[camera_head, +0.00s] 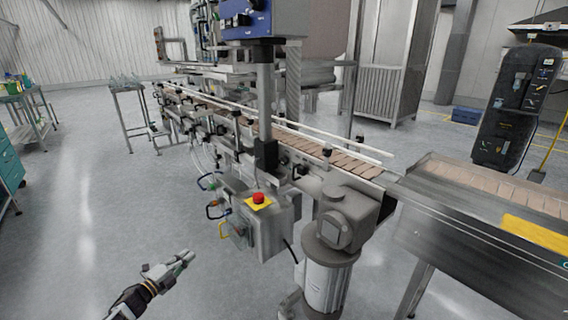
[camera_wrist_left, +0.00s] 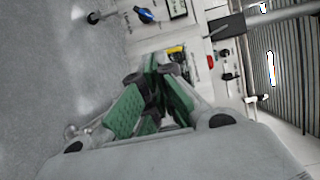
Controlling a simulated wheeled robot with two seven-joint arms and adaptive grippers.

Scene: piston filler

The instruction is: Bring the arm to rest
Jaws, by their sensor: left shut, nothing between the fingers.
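My left gripper (camera_head: 183,261) is at the lower left of the head view, over the open grey floor and apart from the machine. Its fingers are shut with nothing between them. In the left wrist view the green finger pads (camera_wrist_left: 152,98) come together. My right gripper is in neither view.
The conveyor machine (camera_head: 335,215) fills the middle and right. Its control box (camera_head: 270,228) carries a red button (camera_head: 258,198) on a yellow plate, right of my left gripper. A teal cabinet (camera_head: 8,165) stands at the left edge. The floor (camera_head: 95,210) between is clear.

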